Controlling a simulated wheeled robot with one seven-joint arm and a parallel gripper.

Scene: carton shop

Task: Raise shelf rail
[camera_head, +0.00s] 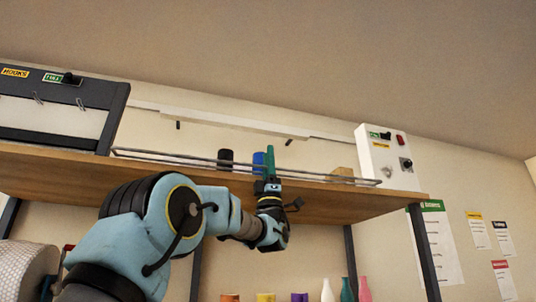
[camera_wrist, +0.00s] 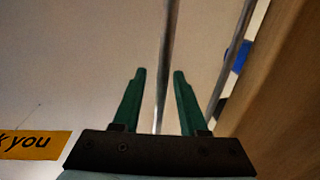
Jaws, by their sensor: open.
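The shelf rail (camera_head: 180,158) is a thin grey metal rail along the front edge of a wooden shelf (camera_head: 60,163), low against the shelf top. In the wrist view, one bar of the rail (camera_wrist: 169,40) runs between my two green fingers, and a second bar (camera_wrist: 237,50) runs to the right. My gripper (camera_head: 268,158) points upward at the rail, right of its middle. In the wrist view, my gripper (camera_wrist: 160,72) is open, with a gap on both sides of the bar. I cannot tell how deep the bar sits between the fingers.
A black cup (camera_head: 226,158) and a blue cup (camera_head: 258,160) stand behind the rail. A white control box (camera_head: 387,155) is at the shelf's right end, a dark-framed unit (camera_head: 60,110) at the left. Colourful bottles (camera_head: 346,290) stand below.

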